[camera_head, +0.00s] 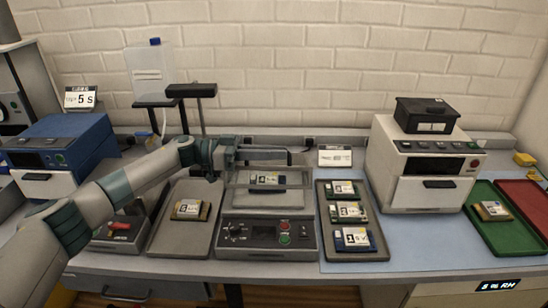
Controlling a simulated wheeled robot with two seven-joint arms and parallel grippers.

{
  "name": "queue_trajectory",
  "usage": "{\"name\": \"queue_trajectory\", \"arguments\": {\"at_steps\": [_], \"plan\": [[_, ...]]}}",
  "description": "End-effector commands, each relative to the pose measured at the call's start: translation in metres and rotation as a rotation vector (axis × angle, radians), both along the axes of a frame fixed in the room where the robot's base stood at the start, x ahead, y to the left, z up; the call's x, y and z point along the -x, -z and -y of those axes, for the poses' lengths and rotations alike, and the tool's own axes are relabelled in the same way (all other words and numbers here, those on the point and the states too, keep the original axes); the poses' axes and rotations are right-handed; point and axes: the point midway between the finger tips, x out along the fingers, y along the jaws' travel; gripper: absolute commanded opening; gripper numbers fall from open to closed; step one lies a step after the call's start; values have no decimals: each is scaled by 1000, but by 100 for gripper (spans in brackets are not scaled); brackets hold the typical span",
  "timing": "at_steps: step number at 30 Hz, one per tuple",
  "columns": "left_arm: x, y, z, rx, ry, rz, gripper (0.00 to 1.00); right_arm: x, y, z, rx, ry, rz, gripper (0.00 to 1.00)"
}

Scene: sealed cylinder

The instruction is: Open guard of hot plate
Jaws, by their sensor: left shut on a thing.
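The hot plate (268,233) stands at the middle of the bench. Its front panel has a dark knob, a display and red and green buttons. A labelled board (264,180) lies on its plate, behind the panel. The see-through guard (302,178) shows as faint edges around that area; how far it is raised is hard to tell. My left arm reaches in from the left, and my left gripper (236,155) is at the guard's upper back left, shut on what appears to be the guard's dark bar. The exact contact is too small to see. My right gripper is out of view.
A grey tray (183,240) with a board is left of the hot plate. A dark tray (329,246) with three boards is right. A white oven (384,165), a green tray (484,232) and a red tray (528,205) stand farther right. A blue device (75,134) is left.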

Motion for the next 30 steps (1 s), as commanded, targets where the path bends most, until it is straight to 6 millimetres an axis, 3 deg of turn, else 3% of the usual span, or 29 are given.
{"name": "queue_trajectory", "arguments": {"at_steps": [3, 13, 29, 30], "plan": [[-13, -13, 1, 1, -1, -67, 0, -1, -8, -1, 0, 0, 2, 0], [-36, -26, 1, 2, 1, -209, 0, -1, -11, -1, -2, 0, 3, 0], [-40, -27, 0, 2, 2, -239, 0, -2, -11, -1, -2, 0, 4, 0], [-40, -27, 0, 2, 2, -239, 19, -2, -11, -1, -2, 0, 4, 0]]}}
